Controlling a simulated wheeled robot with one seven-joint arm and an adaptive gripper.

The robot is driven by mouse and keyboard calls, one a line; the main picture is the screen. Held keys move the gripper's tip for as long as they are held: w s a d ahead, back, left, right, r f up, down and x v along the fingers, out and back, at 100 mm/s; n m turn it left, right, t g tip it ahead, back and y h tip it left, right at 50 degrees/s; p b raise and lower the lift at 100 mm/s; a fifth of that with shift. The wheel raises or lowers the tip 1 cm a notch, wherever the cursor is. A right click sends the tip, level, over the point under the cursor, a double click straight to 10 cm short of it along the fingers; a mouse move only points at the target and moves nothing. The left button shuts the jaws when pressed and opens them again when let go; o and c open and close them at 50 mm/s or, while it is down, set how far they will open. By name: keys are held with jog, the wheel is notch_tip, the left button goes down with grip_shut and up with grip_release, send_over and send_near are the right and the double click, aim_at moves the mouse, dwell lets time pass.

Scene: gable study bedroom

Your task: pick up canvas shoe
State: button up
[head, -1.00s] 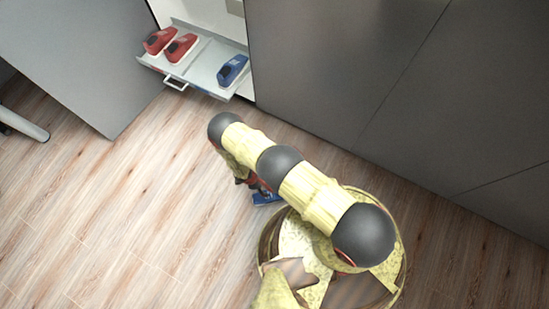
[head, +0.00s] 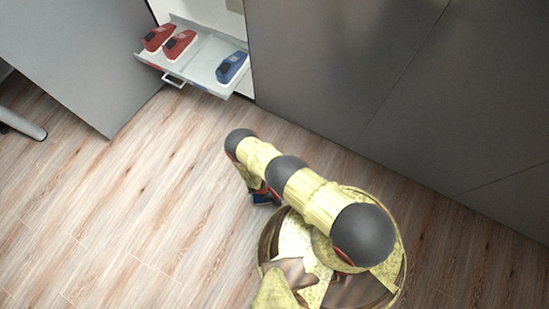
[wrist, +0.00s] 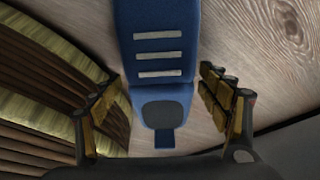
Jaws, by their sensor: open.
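A blue canvas shoe (wrist: 160,60) with pale bars across its top and a grey opening lies on the wood floor. In the wrist view it runs down the middle between the fingers of my gripper (wrist: 160,82). The fingers are open, one on each side of the shoe, with a gap visible at the right; I cannot tell whether the left finger touches it. In the head view only a small blue bit of the shoe (head: 262,199) shows beneath my arm, close to my round base.
A pulled-out white tray (head: 200,75) in an open cabinet holds two red shoes (head: 159,37) (head: 179,45) and another blue shoe (head: 232,67). An open grey door (head: 85,60) stands left of it. Dark cabinet fronts (head: 380,80) line the right. The floor at left is clear.

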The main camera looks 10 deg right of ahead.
jog(key=c, duration=1.5)
jog(key=shift+o, duration=0.2)
jog(key=shift+r, duration=0.1)
